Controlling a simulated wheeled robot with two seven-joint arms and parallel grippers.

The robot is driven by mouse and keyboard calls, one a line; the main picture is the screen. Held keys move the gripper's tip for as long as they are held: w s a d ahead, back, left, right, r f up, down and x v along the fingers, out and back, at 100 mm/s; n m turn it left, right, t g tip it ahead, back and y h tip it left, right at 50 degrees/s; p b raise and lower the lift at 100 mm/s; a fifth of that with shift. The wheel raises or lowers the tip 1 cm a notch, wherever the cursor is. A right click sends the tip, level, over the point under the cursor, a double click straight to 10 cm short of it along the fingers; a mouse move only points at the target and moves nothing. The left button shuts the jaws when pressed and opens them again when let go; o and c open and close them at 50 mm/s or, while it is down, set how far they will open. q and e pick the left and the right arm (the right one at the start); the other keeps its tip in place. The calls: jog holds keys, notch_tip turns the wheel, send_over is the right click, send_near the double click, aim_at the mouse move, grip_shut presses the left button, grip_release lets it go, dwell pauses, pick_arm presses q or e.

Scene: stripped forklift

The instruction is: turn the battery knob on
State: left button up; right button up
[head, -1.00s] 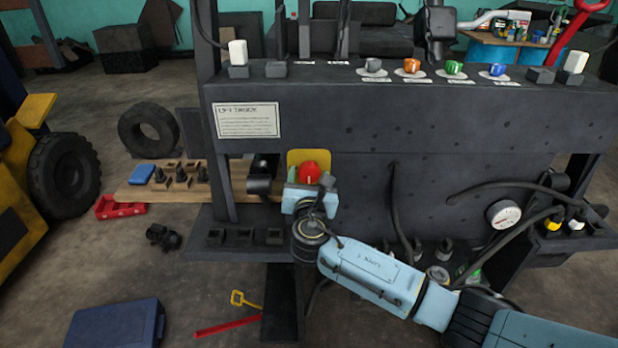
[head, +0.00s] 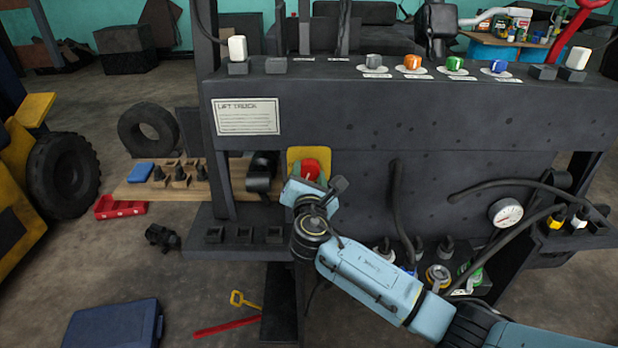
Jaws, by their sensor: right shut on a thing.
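The battery knob (head: 311,168) is red and sits on a yellow plate (head: 296,157) on the front of the dark forklift panel. My right gripper (head: 310,183) reaches up to the knob from below and is shut on it. The gripper is tilted, and its body hides the knob's lower part. A pale line shows on the knob's face. My left gripper is not in view.
The panel (head: 420,130) carries a lift truck label (head: 247,117) and several coloured knobs along its top. Black hoses (head: 395,200) and a gauge (head: 505,212) are to the right. A wooden board (head: 150,190) with blocks is to the left.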

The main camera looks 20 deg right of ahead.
jog(key=m+b, duration=0.1)
jog(key=m, duration=0.2)
jog(key=shift+f+m, duration=0.15)
jog(key=shift+m, duration=0.25)
jog(key=m+b, duration=0.2)
jog(key=m, duration=0.1)
jog(key=shift+m, duration=0.3)
jog(key=m+b, duration=0.2)
jog(key=m, duration=0.1)
jog(key=shift+m, duration=0.3)
jog(key=shift+m+b, duration=0.65)
jog(key=shift+m, duration=0.85)
jog(key=o, duration=1)
jog(key=v, duration=1.3)
jog(key=shift+s+r, duration=0.2)
